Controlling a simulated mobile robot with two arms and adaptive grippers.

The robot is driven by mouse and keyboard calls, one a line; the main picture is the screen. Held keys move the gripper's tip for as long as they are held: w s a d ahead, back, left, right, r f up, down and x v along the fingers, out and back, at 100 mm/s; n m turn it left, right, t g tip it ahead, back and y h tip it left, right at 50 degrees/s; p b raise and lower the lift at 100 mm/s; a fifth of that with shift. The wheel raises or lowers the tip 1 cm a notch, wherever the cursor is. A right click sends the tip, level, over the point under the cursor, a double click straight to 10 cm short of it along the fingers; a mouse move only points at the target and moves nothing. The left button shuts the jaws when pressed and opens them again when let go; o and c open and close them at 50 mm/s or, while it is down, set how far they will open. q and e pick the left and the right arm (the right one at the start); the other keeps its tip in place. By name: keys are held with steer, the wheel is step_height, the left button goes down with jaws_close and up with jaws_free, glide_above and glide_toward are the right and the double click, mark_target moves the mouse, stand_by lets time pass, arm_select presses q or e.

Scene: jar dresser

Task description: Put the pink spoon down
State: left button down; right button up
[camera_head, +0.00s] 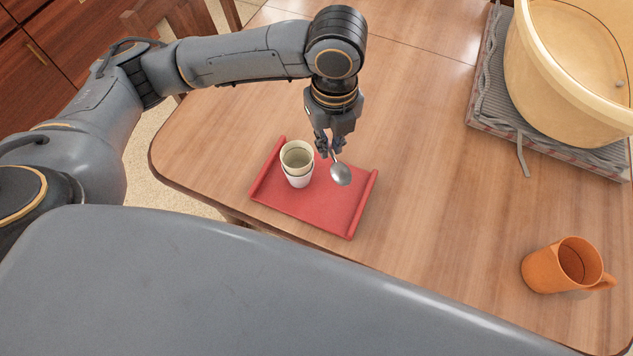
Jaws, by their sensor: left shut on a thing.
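A spoon (341,175) shows its silvery bowl pointing down; I see no pink on it. Its handle is mostly hidden in my left gripper (328,151), which is shut on it. The gripper points down above the back right part of the red tray (315,209), and the spoon's bowl appears over the tray, to the right of the pale cups. Whether the bowl touches the tray I cannot tell. My right gripper is not in view.
Pale cups (298,182), seemingly two nested, stand upright on the tray's left part. An orange mug (562,266) stands at the right on the wooden table (430,190). A large cream container (570,115) sits on a grey cushion (490,90) at back right. Table between is clear.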

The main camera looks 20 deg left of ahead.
mark_target(327, 193)
arm_select(q)
step_height(327, 193, down, 18)
steer(key=shift+r+p, duration=0.1)
steer(key=shift+p, duration=0.25)
steer(key=shift+s, duration=0.1)
steer(key=c, duration=1.4)
jaws_free()
steer(key=shift+o, duration=0.2)
step_height(327, 193, up, 12)
steer(key=shift+b, duration=0.35)
steer(key=shift+s, duration=0.1)
